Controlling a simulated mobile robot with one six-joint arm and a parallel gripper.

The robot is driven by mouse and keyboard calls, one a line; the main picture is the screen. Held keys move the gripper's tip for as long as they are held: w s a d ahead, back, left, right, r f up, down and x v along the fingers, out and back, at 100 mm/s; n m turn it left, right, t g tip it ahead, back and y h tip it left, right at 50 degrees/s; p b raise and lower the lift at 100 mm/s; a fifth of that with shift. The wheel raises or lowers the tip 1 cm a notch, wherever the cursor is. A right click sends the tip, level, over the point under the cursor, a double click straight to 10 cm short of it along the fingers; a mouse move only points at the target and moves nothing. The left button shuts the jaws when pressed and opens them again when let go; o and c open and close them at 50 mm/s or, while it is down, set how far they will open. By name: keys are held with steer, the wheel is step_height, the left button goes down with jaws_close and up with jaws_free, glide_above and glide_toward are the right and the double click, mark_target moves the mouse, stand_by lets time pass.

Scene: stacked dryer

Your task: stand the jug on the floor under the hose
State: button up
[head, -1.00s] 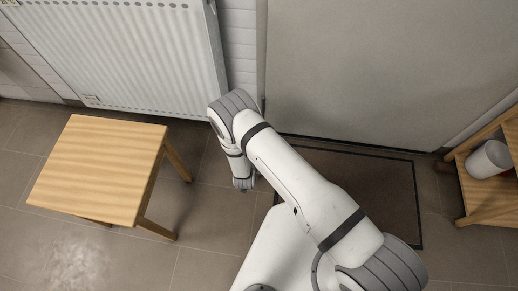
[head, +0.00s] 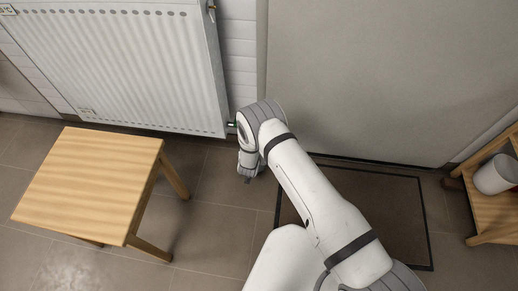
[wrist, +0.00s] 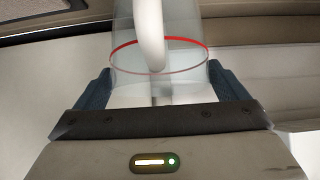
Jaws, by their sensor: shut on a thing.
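In the wrist view, a clear jug (wrist: 185,58) with a red line around it is between the two dark blue fingers of my gripper (wrist: 160,88). The gripper is shut on it. A thick white curved piece (wrist: 151,35) shows at the jug's middle; I cannot tell whether it is the handle or the hose. In the head view, my arm's end points down beside the lower right corner of the radiator. My arm hides the fingers and the jug there. I cannot make out the hose in the head view.
A small wooden table (head: 90,185) stands on the left. A white radiator (head: 120,70) hangs on the wall behind it. A dark mat (head: 395,205) lies before a large grey panel (head: 390,80). A wooden shelf (head: 490,215) with a white container (head: 496,174) is at the right.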

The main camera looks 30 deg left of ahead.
steer(key=w, duration=0.1)
steer(key=w+f+b, duration=0.1)
steer(key=w+a, duration=0.1)
steer(key=shift+w+a+f+b, duration=0.1)
steer(key=shift+w+f+b, duration=0.1)
steer(key=shift+w+b, duration=0.2)
steer(key=shift+f, duration=0.1)
steer(key=o, duration=1.1)
